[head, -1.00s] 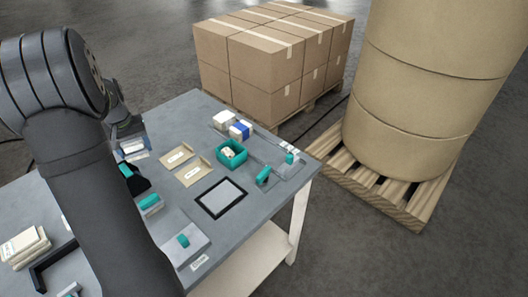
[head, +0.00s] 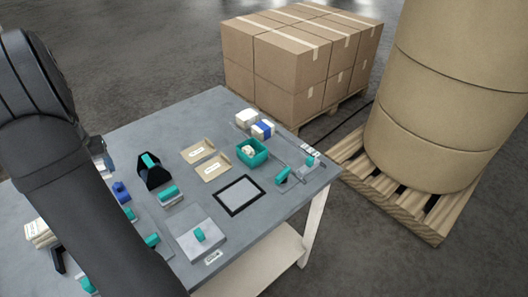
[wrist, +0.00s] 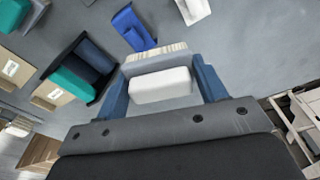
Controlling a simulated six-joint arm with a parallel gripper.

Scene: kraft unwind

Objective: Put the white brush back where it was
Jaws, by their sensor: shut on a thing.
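In the wrist view my gripper (wrist: 162,82) has its two blue fingers shut on the white brush (wrist: 160,86), which has a white handle, a grey body and pale bristles. In the head view the gripper is mostly hidden behind my arm, at the left of the table. A blue brush-like piece (wrist: 135,28) lies on the table just beyond the held brush; it also shows in the head view (head: 121,191). A black holder (head: 153,172) with a teal piece in it stands to its right; it also shows in the wrist view (wrist: 97,62).
On the grey table (head: 205,110) are two tan labelled trays (head: 211,166), a teal box (head: 252,153), a black-framed pad (head: 240,195) and a grey plate (head: 197,237) with a teal handle. Several pale blocks (head: 40,234) lie at the left. Clear surface lies toward the far edge.

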